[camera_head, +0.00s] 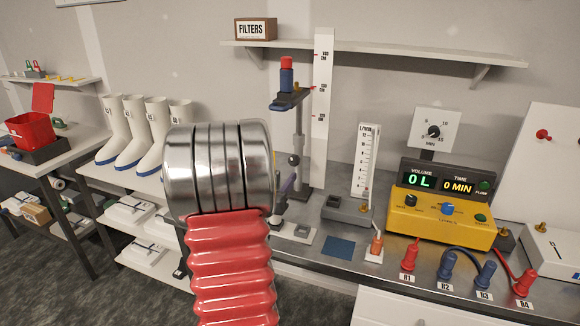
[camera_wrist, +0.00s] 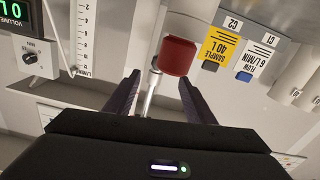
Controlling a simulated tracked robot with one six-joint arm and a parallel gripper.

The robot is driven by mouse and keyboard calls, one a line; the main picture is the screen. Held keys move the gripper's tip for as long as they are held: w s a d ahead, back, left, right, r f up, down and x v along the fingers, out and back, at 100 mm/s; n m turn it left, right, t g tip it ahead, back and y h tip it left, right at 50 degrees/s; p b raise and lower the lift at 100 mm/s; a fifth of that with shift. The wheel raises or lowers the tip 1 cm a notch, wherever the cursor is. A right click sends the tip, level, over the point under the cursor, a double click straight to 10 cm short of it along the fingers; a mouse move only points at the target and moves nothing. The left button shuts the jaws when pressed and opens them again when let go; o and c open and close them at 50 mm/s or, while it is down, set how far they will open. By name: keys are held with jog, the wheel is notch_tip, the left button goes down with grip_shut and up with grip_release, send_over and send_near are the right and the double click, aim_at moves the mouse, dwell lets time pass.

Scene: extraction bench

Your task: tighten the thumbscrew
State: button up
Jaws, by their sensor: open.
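A blue platform (camera_head: 289,100) on the stand bears a red-capped blue cylinder (camera_head: 287,72). In the wrist view my gripper (camera_wrist: 160,82) is open, with nothing held between its dark fingers. A slim metal rod (camera_wrist: 150,95) shows beyond the gap, and a red cylinder (camera_wrist: 178,56) hangs at the upper right of it. I cannot make out the thumbscrew clearly there.
A tall white scale (camera_head: 323,110) stands behind the post. A flowmeter (camera_head: 366,165), a yellow pump box (camera_head: 440,215) and several red and blue plugs (camera_head: 447,265) are to the right. White boots (camera_head: 117,135) stand left. A blue mat (camera_head: 338,248) lies on the front bench.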

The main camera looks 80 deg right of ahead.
aim_at(293, 162)
jog(key=d, duration=0.6)
jog(key=s+d, duration=0.1)
jog(key=d, duration=0.2)
jog(key=shift+w, duration=0.1)
jog(key=shift+c, duration=0.2)
jog(key=shift+a, duration=0.1)
jog(key=c, duration=1)
jog(key=shift+m, duration=2)
jog(key=o, duration=1)
